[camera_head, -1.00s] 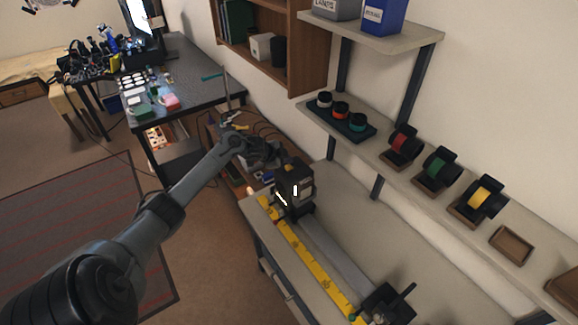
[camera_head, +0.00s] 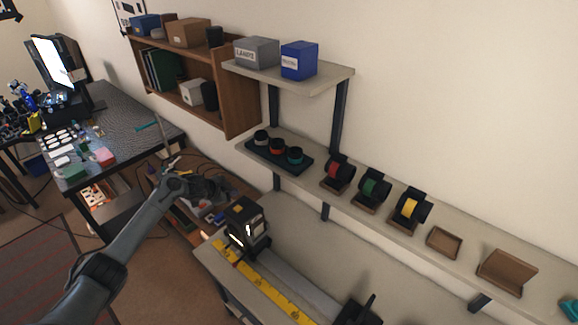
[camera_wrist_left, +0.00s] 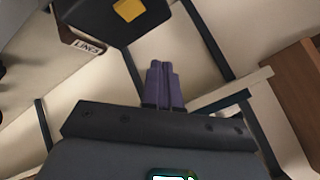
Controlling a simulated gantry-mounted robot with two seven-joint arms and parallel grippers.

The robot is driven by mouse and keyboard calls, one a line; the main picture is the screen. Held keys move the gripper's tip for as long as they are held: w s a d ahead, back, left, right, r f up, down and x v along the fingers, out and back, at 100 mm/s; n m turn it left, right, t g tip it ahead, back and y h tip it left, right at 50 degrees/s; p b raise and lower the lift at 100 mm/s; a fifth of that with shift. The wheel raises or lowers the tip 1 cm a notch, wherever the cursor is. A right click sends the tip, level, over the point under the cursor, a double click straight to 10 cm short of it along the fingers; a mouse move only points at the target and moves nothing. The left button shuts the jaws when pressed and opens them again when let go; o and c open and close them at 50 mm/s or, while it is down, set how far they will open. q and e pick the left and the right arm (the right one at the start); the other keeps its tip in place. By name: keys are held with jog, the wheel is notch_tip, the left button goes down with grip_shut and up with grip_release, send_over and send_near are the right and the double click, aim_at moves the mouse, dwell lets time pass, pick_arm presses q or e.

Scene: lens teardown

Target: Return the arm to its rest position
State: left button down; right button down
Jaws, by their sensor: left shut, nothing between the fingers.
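My left arm comes in from the lower left of the head view. Its gripper (camera_head: 212,188) is out over the low area between the dark desk and the bench, beside the black boxy device on the bench. In the left wrist view the two purple fingers (camera_wrist_left: 163,85) are together with nothing between them. The gripper looks apart from the device, though the gap is hard to judge. My right gripper is not in view.
The black device (camera_head: 246,226) stands on the bench beside a yellow ruler strip (camera_head: 266,284). Above are a wall shelf with tape spools (camera_head: 371,187) and a dark tray (camera_head: 279,157). A wooden bookcase (camera_head: 241,108) and cluttered dark desk (camera_head: 130,120) stand behind.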

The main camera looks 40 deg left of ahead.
pick_arm(q)
jog(key=s+d+f+g+p, duration=0.1)
jog(key=s+d+f+p, duration=0.2)
jog(key=d, duration=1)
jog(key=s+d+f+g+p, duration=0.1)
jog(key=s+d+f, duration=0.35)
jog(key=d, duration=0.75)
jog(key=s+d+r+n+g+p, duration=0.1)
jog(key=s+d+r+n, duration=0.1)
jog(key=s+d+r, duration=0.4)
jog(key=s+d+r+n+g+h+p, duration=0.1)
jog(key=s+d+r, duration=0.5)
jog(key=s+d, duration=0.7)
jog(key=s+n+g+p, duration=0.1)
jog(key=n, duration=0.1)
jog(key=shift+s+r+n+g, duration=0.2)
jog(key=shift+s+n+g, duration=0.1)
jog(key=shift+s, duration=0.1)
